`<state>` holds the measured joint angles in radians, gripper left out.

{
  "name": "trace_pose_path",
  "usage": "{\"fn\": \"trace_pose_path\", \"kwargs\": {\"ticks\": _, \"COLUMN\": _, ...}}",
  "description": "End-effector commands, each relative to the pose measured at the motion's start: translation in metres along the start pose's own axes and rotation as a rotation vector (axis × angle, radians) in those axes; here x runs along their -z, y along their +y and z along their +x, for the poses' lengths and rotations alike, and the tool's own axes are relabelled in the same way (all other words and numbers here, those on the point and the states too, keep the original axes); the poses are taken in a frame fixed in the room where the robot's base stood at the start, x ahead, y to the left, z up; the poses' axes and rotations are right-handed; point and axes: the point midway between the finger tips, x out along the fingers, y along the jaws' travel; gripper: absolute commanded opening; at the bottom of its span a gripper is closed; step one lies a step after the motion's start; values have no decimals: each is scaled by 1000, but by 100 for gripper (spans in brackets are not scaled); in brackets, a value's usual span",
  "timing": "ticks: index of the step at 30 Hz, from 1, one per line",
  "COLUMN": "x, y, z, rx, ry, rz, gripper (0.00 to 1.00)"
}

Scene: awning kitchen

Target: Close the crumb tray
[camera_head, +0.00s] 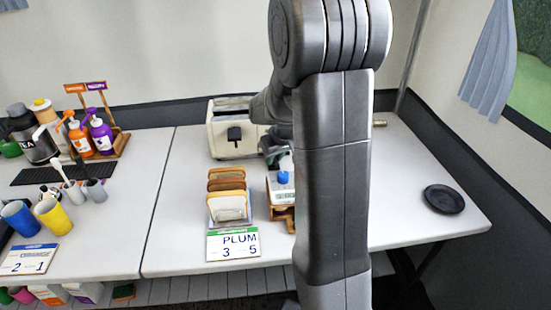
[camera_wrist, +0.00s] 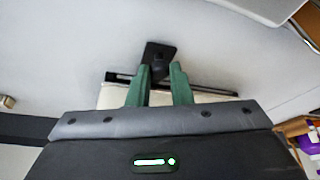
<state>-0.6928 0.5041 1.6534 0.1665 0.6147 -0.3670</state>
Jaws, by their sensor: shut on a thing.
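The cream toaster (camera_head: 222,148) stands at the back of the white table in the head view, with a black knob (camera_head: 234,134) on its front. The wrist view shows part of the toaster's cream body (camera_wrist: 115,97) and a long dark slot or edge (camera_wrist: 215,90). A black tab (camera_wrist: 160,50), apparently the crumb tray's handle, sticks out there. My gripper (camera_wrist: 162,72) has its green fingers either side of the tab and is shut on it. In the head view my arm hides most of the gripper and the toaster's right part. I cannot tell how far out the tray stands.
Pump bottles (camera_head: 102,134) stand to the left. A black plate (camera_head: 443,199) lies at the right, with clear table around it.

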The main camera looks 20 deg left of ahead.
Motion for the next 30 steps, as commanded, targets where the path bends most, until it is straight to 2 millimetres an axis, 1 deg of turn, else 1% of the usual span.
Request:
{"fn": "trace_pose_path", "kwargs": {"ticks": 2, "x": 3, "y": 1, "z": -1, "rx": -4, "ry": 9, "rz": -2, "gripper": 0}}
{"fn": "trace_pose_path", "kwargs": {"ticks": 3, "x": 3, "y": 1, "z": -1, "rx": -4, "ry": 10, "rz": -2, "gripper": 23}}
{"fn": "trace_pose_path", "kwargs": {"ticks": 6, "x": 3, "y": 1, "z": -1, "rx": -4, "ry": 9, "rz": -2, "gripper": 40}}
{"fn": "trace_pose_path", "kwargs": {"ticks": 14, "x": 2, "y": 1, "z": -1, "rx": -3, "ry": 7, "rz": -2, "gripper": 40}}
{"fn": "trace_pose_path", "kwargs": {"ticks": 17, "x": 3, "y": 1, "z": -6, "rx": -3, "ry": 8, "rz": -2, "gripper": 40}}
{"fn": "trace_pose_path", "kwargs": {"ticks": 20, "x": 3, "y": 1, "z": -18, "rx": -4, "ry": 10, "rz": -2, "gripper": 40}}
{"fn": "trace_pose_path", "kwargs": {"ticks": 23, "x": 3, "y": 1, "z": -36, "rx": -4, "ry": 11, "rz": -2, "gripper": 40}}
{"fn": "trace_pose_path", "kwargs": {"ticks": 30, "x": 3, "y": 1, "z": -91, "rx": -4, "ry": 11, "rz": -2, "gripper": 40}}
